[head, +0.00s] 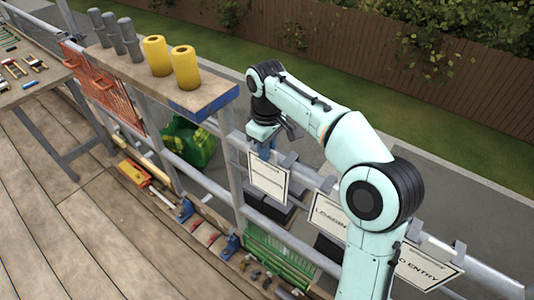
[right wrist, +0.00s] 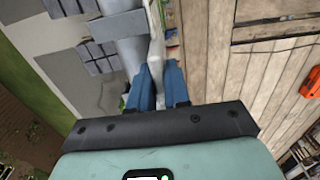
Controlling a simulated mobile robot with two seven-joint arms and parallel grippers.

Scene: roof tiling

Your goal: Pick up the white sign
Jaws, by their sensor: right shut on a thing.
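A white sign (head: 268,180) with a dark border and small text hangs upright at the scaffold railing in the head view. My right gripper (head: 264,147) points down at its top edge, blue fingers on it. In the right wrist view, the blue fingers of my right gripper (right wrist: 161,85) are shut on the sign (right wrist: 156,52), which shows nearly edge-on as a thin pale strip. I cannot tell whether the sign still touches its grey hook. My left gripper is not in view.
A LOADING sign (head: 330,214) and a NO ENTRY sign (head: 427,266) hang farther right on the railing (head: 235,165), partly behind my right arm. Yellow cylinders (head: 157,56) stand on a plank shelf (head: 210,98) to the left. A green bag (head: 190,143) lies below.

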